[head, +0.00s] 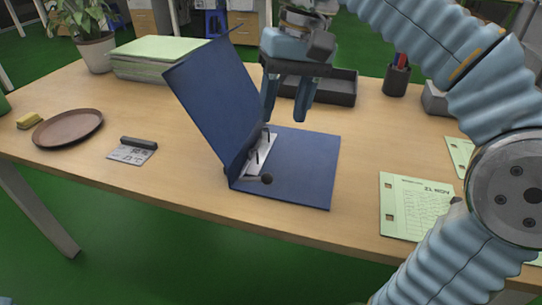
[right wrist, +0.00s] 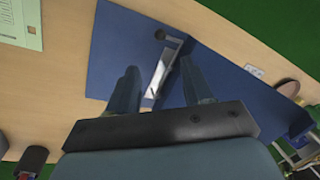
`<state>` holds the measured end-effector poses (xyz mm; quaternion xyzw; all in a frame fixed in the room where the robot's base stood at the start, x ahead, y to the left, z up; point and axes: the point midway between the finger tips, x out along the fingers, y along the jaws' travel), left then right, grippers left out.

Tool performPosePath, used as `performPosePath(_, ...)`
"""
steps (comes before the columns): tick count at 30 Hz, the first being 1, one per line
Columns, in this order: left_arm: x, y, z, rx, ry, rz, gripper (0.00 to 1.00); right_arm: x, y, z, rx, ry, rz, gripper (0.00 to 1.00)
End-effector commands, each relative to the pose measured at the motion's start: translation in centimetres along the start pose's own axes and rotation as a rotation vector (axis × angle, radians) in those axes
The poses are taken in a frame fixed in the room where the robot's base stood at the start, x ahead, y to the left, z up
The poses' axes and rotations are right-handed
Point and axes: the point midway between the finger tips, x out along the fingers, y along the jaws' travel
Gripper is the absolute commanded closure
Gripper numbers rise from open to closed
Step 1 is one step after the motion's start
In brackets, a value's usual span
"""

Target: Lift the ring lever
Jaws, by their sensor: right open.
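A blue ring binder (head: 295,165) lies open on the desk, its left cover (head: 208,95) standing up at a slant. The metal ring mechanism (head: 259,157) sits along the spine, with a dark round-ended lever (head: 266,179) at its near end. In the right wrist view the lever (right wrist: 162,36) shows at the top of the mechanism (right wrist: 160,75). My right gripper (head: 285,119) is open and empty, above the far end of the mechanism. In the right wrist view its fingers (right wrist: 160,90) are spread on either side of the mechanism. My left gripper is not in view.
Punched paper sheets (head: 408,205) lie right of the binder. A brown plate (head: 68,128), a yellow block (head: 31,120) and a card with a dark bar (head: 133,150) lie left. Behind are a paper stack (head: 152,62), a dark tray (head: 335,88) and a pen cup (head: 397,78).

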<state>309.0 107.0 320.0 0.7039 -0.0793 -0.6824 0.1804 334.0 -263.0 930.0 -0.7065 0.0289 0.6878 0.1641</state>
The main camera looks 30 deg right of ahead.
Motion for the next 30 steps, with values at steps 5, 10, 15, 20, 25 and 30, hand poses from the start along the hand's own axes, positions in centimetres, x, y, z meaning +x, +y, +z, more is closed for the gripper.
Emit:
performPosePath(5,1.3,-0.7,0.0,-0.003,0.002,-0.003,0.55,3.8,0.1,0.1,0.001,-0.003,0.001,0.50)
performPosePath(10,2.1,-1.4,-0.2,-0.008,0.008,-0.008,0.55,7.8,0.1,0.1,0.001,-0.004,0.001,0.50)
performPosePath(15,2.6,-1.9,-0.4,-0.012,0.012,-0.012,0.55,11.0,0.1,0.0,0.001,-0.002,0.000,0.50)
performPosePath(20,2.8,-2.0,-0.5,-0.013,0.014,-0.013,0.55,12.7,0.0,0.0,0.001,-0.002,0.000,0.50)
performPosePath(25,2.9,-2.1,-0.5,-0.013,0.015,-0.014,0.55,13.1,0.0,0.0,0.001,-0.001,-0.001,0.50)
performPosePath(30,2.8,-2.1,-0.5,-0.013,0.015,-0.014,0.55,13.1,0.0,0.0,0.001,-0.001,-0.001,0.50)
